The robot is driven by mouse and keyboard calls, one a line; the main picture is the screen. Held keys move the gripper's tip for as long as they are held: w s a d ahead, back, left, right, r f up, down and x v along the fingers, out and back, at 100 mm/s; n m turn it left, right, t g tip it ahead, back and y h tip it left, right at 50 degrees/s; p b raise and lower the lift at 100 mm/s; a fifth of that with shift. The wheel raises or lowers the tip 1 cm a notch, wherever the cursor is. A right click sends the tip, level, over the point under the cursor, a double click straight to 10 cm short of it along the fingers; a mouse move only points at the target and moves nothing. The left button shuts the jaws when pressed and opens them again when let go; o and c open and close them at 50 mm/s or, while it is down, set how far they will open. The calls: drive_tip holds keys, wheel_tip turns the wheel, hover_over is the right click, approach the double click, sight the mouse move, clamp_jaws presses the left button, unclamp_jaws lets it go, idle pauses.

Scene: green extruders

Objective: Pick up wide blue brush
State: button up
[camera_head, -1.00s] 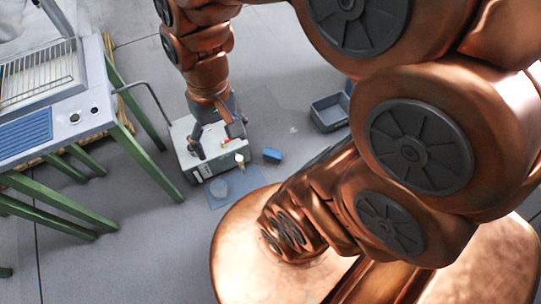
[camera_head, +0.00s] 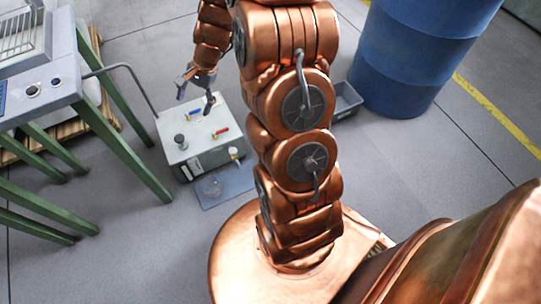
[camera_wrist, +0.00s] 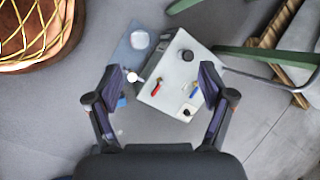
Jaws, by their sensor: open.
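A small blue object (camera_wrist: 121,102), perhaps the wide blue brush, shows on the floor beside the white box in the wrist view. The left finger partly covers it, and its bristles cannot be made out. In the head view it is not visible, with my arm across that area. My gripper (camera_wrist: 160,75) is open and empty, its fingers spread above the white box (camera_wrist: 172,98). In the head view my gripper (camera_head: 195,98) hangs over the back part of the box, pointing down.
The box carries red and blue handles, a dark knob (camera_head: 180,140) and a tap. A blue mat (camera_head: 230,187) with a clear dish (camera_head: 212,186) lies before it. A green-legged table (camera_head: 130,155) stands left, a grey bin (camera_head: 346,101) and blue barrel (camera_head: 415,60) right.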

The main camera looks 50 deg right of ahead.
drive_tip(key=w+d+f+m+t+b, duration=0.1)
drive_tip(key=w+d+f+m+b, duration=0.15)
drive_tip(key=d+f, duration=0.45)
drive_tip(key=w+d+f+m+t+b, duration=0.1)
drive_tip(key=d+f+m+b, duration=0.25)
drive_tip(key=f, duration=0.75)
drive_tip(key=w+d+f+m+b, duration=0.1)
drive_tip(key=d+f+m+b, duration=0.2)
drive_tip(key=d+f, duration=0.5)
drive_tip(key=s+d+f+m+h+b, duration=0.1)
drive_tip(key=s+d+f+m+b, duration=0.1)
drive_tip(key=f, duration=0.7)
drive_tip(key=s+d+f+m+h+b, duration=0.1)
drive_tip(key=s+d+f+m+b, duration=0.2)
drive_tip(key=d+f, duration=0.3)
drive_tip(key=s+d+f+m+h+b, duration=0.1)
drive_tip(key=s+d+f+m+b, duration=0.1)
drive_tip(key=f, duration=1.1)
drive_tip(key=shift+s+d+m+t+b, duration=0.4)
drive_tip(key=shift+s+d+b, duration=0.4)
drive_tip(key=shift+d, duration=0.2)
drive_tip(key=shift+f, duration=0.35)
drive_tip(key=b+x, duration=0.3)
drive_tip(key=x, duration=0.3)
drive_tip(key=shift+f+b, duration=0.3)
drive_tip(key=shift+w+f, duration=0.15)
drive_tip(key=shift+w, duration=0.1)
drive_tip(key=shift+f, duration=0.25)
drive_tip(key=c, duration=1.4)
